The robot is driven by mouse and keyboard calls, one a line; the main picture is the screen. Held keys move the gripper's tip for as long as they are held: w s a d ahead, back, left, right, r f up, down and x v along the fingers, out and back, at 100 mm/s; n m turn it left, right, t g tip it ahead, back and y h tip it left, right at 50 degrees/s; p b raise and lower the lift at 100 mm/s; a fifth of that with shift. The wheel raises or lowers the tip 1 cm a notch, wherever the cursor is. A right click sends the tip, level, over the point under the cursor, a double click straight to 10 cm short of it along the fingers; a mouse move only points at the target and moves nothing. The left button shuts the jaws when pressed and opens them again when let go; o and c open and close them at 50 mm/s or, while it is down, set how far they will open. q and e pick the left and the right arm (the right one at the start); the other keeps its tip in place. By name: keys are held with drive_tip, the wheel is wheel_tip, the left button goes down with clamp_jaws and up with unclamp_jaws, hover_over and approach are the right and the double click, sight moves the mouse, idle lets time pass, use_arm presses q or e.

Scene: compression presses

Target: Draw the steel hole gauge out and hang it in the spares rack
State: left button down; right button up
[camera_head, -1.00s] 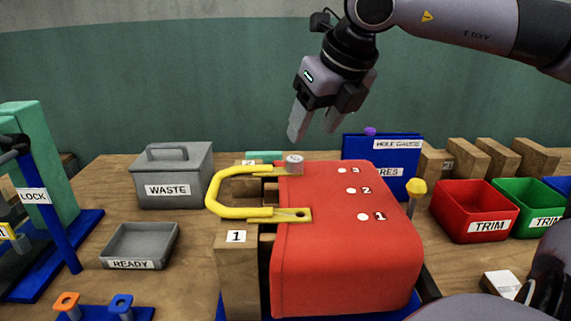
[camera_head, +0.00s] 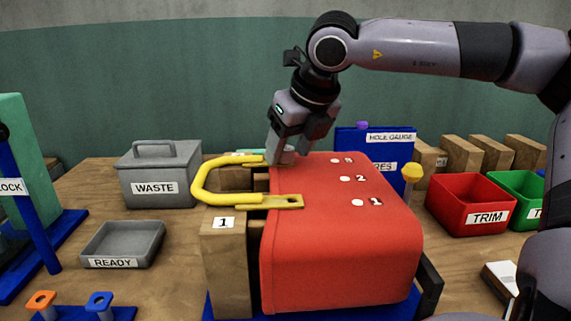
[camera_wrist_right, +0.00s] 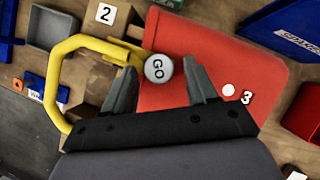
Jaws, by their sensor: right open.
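The steel hole gauge (camera_head: 286,156) is a short grey cylinder at the far end of the yellow U-shaped handle (camera_head: 205,179), beside the red block. The gauge's lower part is hidden. The blue spares rack (camera_head: 345,150), labelled "HOLE GAUGE", stands behind the red block to the right. My left gripper is not in view.
The red block (camera_head: 340,240) fills the centre, with a yellow-topped pin (camera_head: 411,172) at its right. A waste bin (camera_head: 160,178) and ready tray (camera_head: 122,244) stand left. Red (camera_head: 468,205) and green trim bins and wooden blocks stand right.

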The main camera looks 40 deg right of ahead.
clamp_jaws()
drive_tip(key=shift+r, duration=0.25)
drive_tip(key=shift+r+p, duration=0.35)
drive_tip(key=shift+p, duration=0.05)
drive_tip(key=shift+r, duration=0.2)
drive_tip(key=shift+r+p, duration=0.6)
drive_tip(key=shift+r, duration=0.1)
drive_tip(key=shift+r, duration=0.1)
